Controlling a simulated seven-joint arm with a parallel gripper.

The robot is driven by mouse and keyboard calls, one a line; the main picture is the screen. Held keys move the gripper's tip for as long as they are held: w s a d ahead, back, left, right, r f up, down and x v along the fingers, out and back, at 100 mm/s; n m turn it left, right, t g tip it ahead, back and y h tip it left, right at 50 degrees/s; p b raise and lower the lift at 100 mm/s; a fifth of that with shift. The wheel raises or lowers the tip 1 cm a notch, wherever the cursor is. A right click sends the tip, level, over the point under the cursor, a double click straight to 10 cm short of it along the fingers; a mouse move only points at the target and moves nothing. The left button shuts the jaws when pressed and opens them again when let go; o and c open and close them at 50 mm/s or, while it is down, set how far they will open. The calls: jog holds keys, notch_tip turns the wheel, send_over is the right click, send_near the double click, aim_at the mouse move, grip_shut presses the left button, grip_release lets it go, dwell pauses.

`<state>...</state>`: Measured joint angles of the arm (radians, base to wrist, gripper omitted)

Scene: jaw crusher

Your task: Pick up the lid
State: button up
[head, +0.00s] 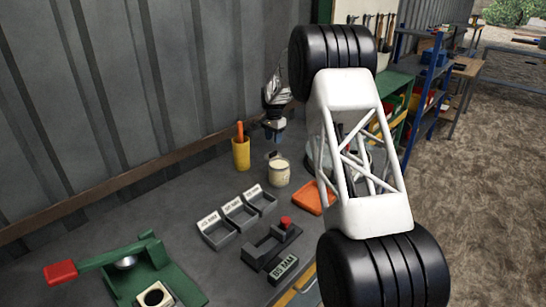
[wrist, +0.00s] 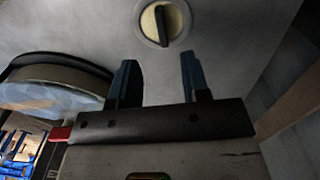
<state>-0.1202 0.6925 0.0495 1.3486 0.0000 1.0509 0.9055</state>
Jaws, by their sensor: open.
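In the wrist view a round, grey-rimmed thing with a cream face and a dark bar across it (wrist: 161,22) lies ahead of the fingers at the top. It looks like the lidded top of the pale jar (head: 279,173) on the bench, but I cannot tell lid from jar clearly. My gripper (wrist: 158,80) has its two blue-grey fingers apart, with nothing between them. In the head view my gripper (head: 274,134) appears small, above the bench behind the jar. The fingers are apart from the round thing.
A yellow cup (head: 241,154) stands left of the jar, near the wall. Grey trays (head: 239,214), an orange item (head: 313,198) and a green lever device (head: 150,270) are nearer. A large round dish (wrist: 60,85) lies left in the wrist view. My arm covers part of the bench.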

aim_at(273, 154)
jog(key=shift+f, duration=1.25)
jog(key=shift+a+f, duration=0.15)
jog(key=shift+f, duration=2.45)
grip_shut()
